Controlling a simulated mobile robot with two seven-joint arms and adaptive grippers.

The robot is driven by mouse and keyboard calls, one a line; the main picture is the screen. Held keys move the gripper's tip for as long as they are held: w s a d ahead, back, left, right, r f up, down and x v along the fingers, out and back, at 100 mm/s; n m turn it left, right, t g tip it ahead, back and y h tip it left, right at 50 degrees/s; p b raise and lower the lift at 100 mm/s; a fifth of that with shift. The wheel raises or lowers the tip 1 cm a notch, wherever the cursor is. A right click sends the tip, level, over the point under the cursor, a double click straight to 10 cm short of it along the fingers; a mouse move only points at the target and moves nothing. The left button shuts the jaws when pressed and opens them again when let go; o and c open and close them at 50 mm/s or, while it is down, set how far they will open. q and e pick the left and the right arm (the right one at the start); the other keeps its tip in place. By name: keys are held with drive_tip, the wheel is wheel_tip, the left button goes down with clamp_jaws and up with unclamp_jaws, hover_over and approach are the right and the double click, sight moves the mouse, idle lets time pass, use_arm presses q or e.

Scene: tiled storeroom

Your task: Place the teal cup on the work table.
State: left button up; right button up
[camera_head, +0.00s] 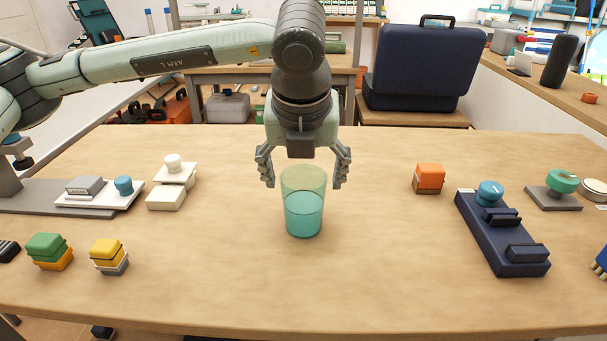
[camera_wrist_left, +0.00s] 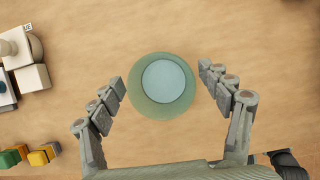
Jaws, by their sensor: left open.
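The teal cup (camera_head: 303,212) stands upright on the work table (camera_head: 230,279), near its middle. It is see-through, with a paler upper part. The cup also shows from above in the left wrist view (camera_wrist_left: 162,84). My left gripper (camera_head: 304,179) points down at the cup from above and behind. Its fingers are spread wide, one to each side of the rim, with a gap on both sides in the left wrist view (camera_wrist_left: 162,86). It is open and holds nothing. My right gripper is in neither view.
Left of the cup are white blocks (camera_head: 166,197), a yellow block (camera_head: 109,253) and a green block (camera_head: 46,247). Right are an orange block (camera_head: 429,177) and a dark blue device (camera_head: 507,240). The table in front of the cup is clear. A dark case (camera_head: 418,70) stands behind.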

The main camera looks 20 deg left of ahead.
use_arm(q)
drive_tip(key=shift+r, duration=0.1)
drive_tip(key=v, duration=1.2)
